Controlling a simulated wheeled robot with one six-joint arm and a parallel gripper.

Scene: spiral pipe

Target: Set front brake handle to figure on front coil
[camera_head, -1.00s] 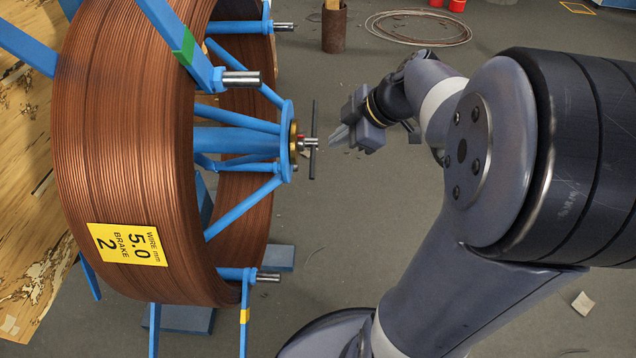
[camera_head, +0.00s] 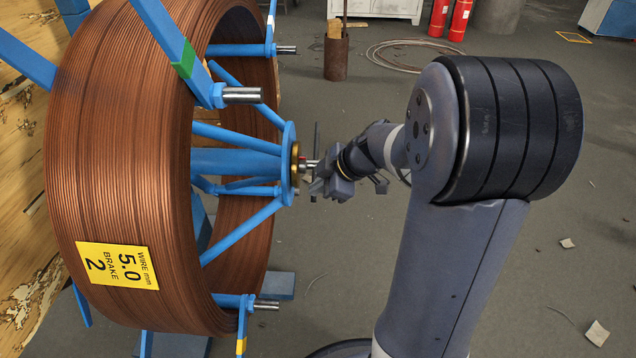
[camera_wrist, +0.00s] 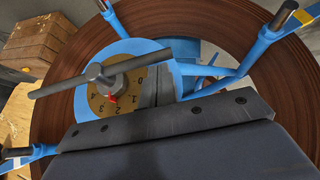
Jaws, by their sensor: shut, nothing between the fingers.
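The front coil (camera_head: 120,180) of copper wire carries a yellow label (camera_head: 118,266) reading "WIRE mm 5.0 BRAKE 2". The brake handle (camera_wrist: 60,84) is a dark crossbar on a metal hub, lying slightly slanted in the wrist view. Behind it is a brass dial (camera_wrist: 128,103) with figures from 0 at right to 4 at left. A red pointer (camera_wrist: 112,98) sits low on the hub, by the lower figures; I cannot read exactly which. My gripper (camera_wrist: 157,90) is shut and empty, its fingertips right of the hub, below the bar's right half. I cannot tell whether they touch it. In the head view, my gripper (camera_head: 318,184) is at the handle.
Blue spokes (camera_wrist: 215,70) and metal-ended posts (camera_head: 242,95) surround the dial. Wooden blocks (camera_wrist: 35,45) stand at the wrist view's left. The floor right of my arm is mostly clear.

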